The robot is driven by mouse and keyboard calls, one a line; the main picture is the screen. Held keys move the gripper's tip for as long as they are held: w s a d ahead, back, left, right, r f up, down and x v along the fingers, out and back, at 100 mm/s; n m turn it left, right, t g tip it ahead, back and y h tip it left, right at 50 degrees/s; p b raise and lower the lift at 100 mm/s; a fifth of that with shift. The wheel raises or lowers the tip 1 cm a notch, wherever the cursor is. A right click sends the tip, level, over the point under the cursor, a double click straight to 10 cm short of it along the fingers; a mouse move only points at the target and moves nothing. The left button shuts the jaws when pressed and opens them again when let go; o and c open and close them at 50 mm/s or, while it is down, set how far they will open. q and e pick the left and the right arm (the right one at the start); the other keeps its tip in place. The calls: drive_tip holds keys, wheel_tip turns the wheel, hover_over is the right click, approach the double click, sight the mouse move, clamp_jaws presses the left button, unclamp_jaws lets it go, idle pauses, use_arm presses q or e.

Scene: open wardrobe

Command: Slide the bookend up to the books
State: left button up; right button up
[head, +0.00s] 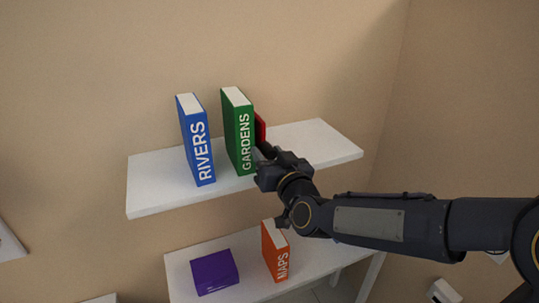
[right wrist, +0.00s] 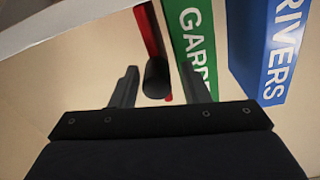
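The red bookend (head: 260,128) stands on the upper white shelf just right of the green GARDENS book (head: 238,130), which partly hides it. In the right wrist view the bookend (right wrist: 148,32) shows as a thin red edge with a dark round knob (right wrist: 156,80). A narrow gap seems to lie between it and the green book (right wrist: 192,40). The blue RIVERS book (head: 197,140) stands upright to the left, apart from the green one. My right gripper (head: 267,151) is at the bookend, its open fingers (right wrist: 158,82) on either side of the knob. My left gripper is out of view.
The upper shelf (head: 325,145) is clear to the right of the bookend and at its left end. On the lower shelf (head: 325,252) a purple book (head: 214,272) lies flat and an orange MAPS book (head: 274,250) stands upright. A wall is close behind.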

drive_tip(key=shift+o, duration=0.2)
drive_tip(key=shift+s+d, duration=0.1)
drive_tip(key=shift+s, duration=0.3)
drive_tip(key=b+v, duration=0.2)
drive_tip(key=v, duration=0.5)
drive_tip(key=shift+d, duration=0.1)
drive_tip(key=s+d+f+m+g, duration=0.1)
drive_tip(key=s+d+f+g, duration=0.3)
drive_tip(key=s, duration=0.4)
drive_tip(key=s+d+f+m+g+h, duration=0.1)
drive_tip(key=s+d+f+g, duration=0.2)
drive_tip(key=s+f, duration=0.4)
drive_tip(key=s+d+f+m+g, duration=0.1)
drive_tip(key=s+d+f+g, duration=0.3)
drive_tip(key=s, duration=0.5)
drive_tip(key=shift+s+d+f+g+h, duration=0.35)
drive_tip(key=shift+d+f, duration=0.3)
drive_tip(key=shift+d, duration=0.3)
